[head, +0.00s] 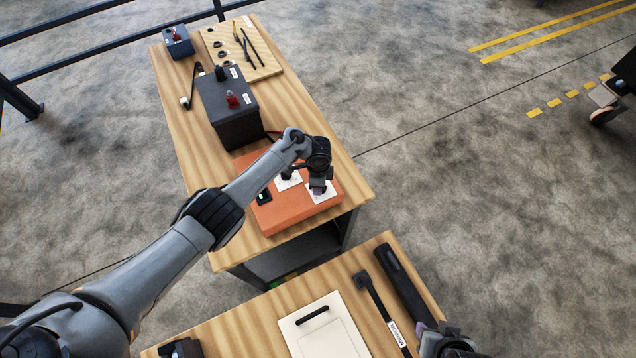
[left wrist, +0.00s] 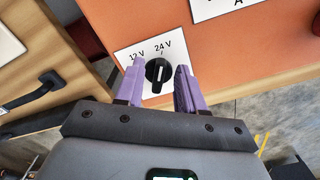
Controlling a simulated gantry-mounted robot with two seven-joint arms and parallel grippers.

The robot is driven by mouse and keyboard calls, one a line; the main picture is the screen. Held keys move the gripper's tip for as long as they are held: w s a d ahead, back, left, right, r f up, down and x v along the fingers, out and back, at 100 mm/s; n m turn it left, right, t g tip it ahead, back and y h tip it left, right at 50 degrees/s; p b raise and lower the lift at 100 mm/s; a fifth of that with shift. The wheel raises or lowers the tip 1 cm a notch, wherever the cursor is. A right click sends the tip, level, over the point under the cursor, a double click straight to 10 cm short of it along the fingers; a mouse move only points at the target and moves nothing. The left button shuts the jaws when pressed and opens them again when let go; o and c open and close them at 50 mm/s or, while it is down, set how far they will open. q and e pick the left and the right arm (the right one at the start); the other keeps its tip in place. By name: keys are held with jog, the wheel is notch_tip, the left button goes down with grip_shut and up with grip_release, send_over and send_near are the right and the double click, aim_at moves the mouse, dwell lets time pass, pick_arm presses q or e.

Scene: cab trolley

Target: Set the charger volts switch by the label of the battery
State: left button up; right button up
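The orange charger (head: 285,212) lies at the near end of the far table. In the left wrist view its white plate reads "12 V" and "24 V" around the black volts switch (left wrist: 158,75). The switch's white pointer line stands nearly upright, towards "24 V". My left gripper (head: 318,190) is over the charger. In the left wrist view its purple fingers (left wrist: 160,88) are apart, one on each side of the knob, with gaps visible. The dark battery (head: 232,122) stands behind the charger; its white labels are too small to read. My right gripper (head: 430,335) is partly in view at the bottom right.
Behind the battery are a wooden board (head: 240,48) with tools and a small dark box (head: 178,42). The near table (head: 250,335) holds a white panel (head: 325,330), a black bar (head: 400,280) and a labelled strap-like piece (head: 380,312).

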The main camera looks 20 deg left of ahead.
pick_arm(q)
notch_tip(320, 180, up, 11)
jog(key=p, duration=0.3)
jog(key=shift+p, duration=0.35)
jog(key=shift+f, duration=0.15)
